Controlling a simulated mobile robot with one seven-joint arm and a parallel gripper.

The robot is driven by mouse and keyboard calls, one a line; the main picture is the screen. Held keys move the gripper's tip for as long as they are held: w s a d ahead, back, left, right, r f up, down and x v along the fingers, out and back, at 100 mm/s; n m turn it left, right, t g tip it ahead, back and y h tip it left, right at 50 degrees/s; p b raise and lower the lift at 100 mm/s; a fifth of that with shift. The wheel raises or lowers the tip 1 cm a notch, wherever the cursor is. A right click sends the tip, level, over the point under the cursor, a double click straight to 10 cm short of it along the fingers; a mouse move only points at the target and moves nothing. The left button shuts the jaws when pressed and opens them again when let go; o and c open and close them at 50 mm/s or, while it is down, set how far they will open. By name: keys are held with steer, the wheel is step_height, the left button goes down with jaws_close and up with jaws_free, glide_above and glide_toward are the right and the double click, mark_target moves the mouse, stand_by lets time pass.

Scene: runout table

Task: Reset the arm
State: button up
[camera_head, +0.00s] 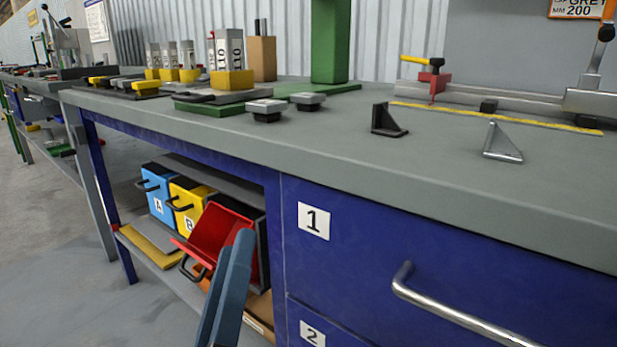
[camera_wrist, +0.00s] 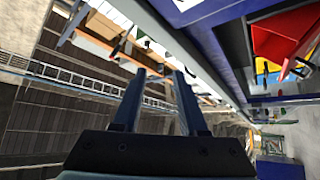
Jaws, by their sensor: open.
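My gripper (camera_head: 236,246) rises from the bottom of the head view, in front of the shelf opening under the bench. Its two blue-grey fingers overlap the red bin (camera_head: 204,226) in the picture, and I cannot tell whether they touch it. In the wrist view my gripper (camera_wrist: 159,73) shows its two fingers apart with nothing between them. The rest of my arm is out of the head view.
The grey bench top (camera_head: 420,165) carries two angle brackets and gauge blocks. Below are a blue bin (camera_head: 157,183), a yellow bin (camera_head: 186,197) and the tilted red bin. Drawer 1 (camera_head: 370,255) is shut, its handle (camera_head: 450,312) sticking out. Open floor (camera_head: 70,265) lies left.

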steer(key=s+d+r+m+t+p, duration=0.1)
steer(key=d+r+m+p, duration=0.2)
steer(key=r, duration=0.9)
steer(key=s+d+r+m+t+y+p, duration=0.15)
steer(key=r+m+p, duration=0.3)
steer(key=r, duration=0.65)
steer(key=s+d+r+m+t+h+p, duration=0.1)
steer(key=d+r+m+t+p, duration=0.2)
steer(key=r, duration=0.9)
step_height(320, 180, up, 38)
steer(key=g+y+p, duration=0.1)
steer(key=p, duration=3.7)
steer(key=shift+s+a+f, duration=0.15)
steer(key=shift+s+a, duration=0.1)
steer(key=shift+s, duration=0.05)
steer(key=shift+s+f+n+g+y, duration=0.1)
steer(key=shift+n+g+y, duration=0.15)
